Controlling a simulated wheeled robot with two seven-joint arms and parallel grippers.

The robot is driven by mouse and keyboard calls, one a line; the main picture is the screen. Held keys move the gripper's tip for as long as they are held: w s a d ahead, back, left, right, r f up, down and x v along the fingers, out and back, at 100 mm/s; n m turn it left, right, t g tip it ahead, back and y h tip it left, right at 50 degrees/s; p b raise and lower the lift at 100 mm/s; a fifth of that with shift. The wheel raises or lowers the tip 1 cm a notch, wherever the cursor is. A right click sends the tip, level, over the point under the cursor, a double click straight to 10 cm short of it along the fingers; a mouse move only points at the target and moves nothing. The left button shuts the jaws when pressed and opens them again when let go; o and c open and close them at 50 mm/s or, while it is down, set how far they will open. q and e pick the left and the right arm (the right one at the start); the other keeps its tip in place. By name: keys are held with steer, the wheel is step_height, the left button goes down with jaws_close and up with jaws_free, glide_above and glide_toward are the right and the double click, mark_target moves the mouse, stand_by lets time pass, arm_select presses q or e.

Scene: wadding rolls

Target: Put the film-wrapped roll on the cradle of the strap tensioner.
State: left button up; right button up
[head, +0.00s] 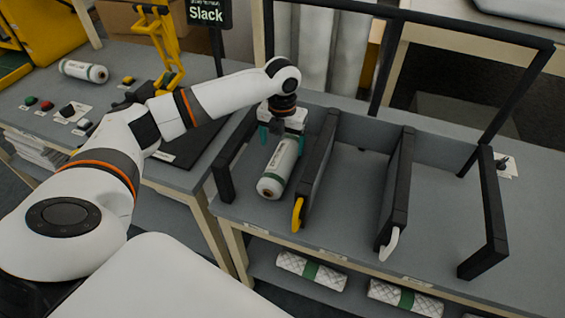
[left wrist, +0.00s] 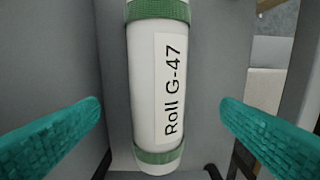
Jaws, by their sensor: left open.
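A smooth white roll with green end bands (head: 277,172), labelled "Roll G-47", lies lengthwise in the left bay of the black-framed rack. It fills the middle of the left wrist view (left wrist: 146,75). My left gripper (head: 282,138) is over the roll's far part, its teal fingers open on either side; the left wrist view shows gaps between fingers and roll. The strap tensioner (head: 168,62), with a yellow lever and black base, stands on the left table beside a sign reading "Slack". My forearm hides part of its base and cradle. My right gripper is not in view.
A similar white roll (head: 83,70) lies on the left table near several coloured buttons (head: 47,105). Black dividers (head: 318,165) with yellow and white hooks bound the bays; the other bays are empty. Quilted rolls (head: 311,271) lie on the shelf below.

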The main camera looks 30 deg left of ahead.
mark_target(283, 155)
arm_select(q)
steer(key=shift+f, duration=0.95)
steer(key=f, duration=0.4)
steer(key=shift+s+d+p, duration=0.2)
steer(key=shift+s+p, duration=0.1)
steer(key=shift+w+f, duration=0.1)
steer(key=shift+f, duration=0.55)
steer(key=shift+r, duration=0.15)
steer(key=c, duration=1.3)
